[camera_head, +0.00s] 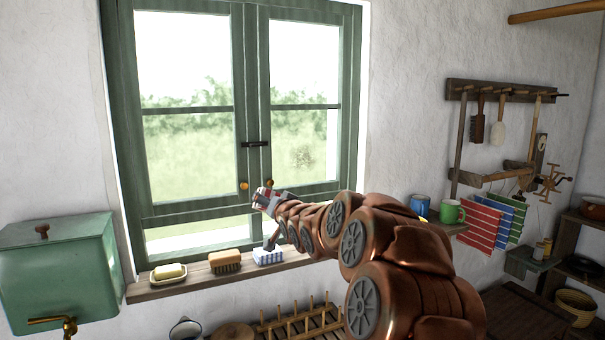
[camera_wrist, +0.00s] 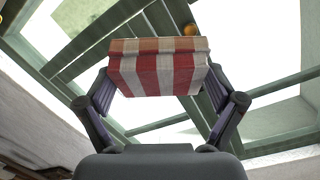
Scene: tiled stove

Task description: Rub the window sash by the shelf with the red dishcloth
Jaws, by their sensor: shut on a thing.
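My gripper (camera_head: 270,203) is shut on a folded red-and-white striped dishcloth (camera_wrist: 160,72), held between both fingers in the wrist view. In the head view the cloth (camera_head: 264,197) shows small at the end of my arm, in front of the window's lower middle. The green window has two sashes. The right sash (camera_head: 303,106), on the side of the shelf (camera_head: 455,228), is partly behind my gripper at its lower left corner. I cannot tell whether the cloth touches the frame.
The sill (camera_head: 190,285) holds a soap dish (camera_head: 168,277), a brush (camera_head: 225,262) and a blue-striped folded cloth (camera_head: 268,256). The shelf carries a blue mug (camera_head: 420,204) and a green mug (camera_head: 451,211). Striped cloths (camera_head: 484,222) hang beside it. A green tank (camera_head: 62,265) stands left.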

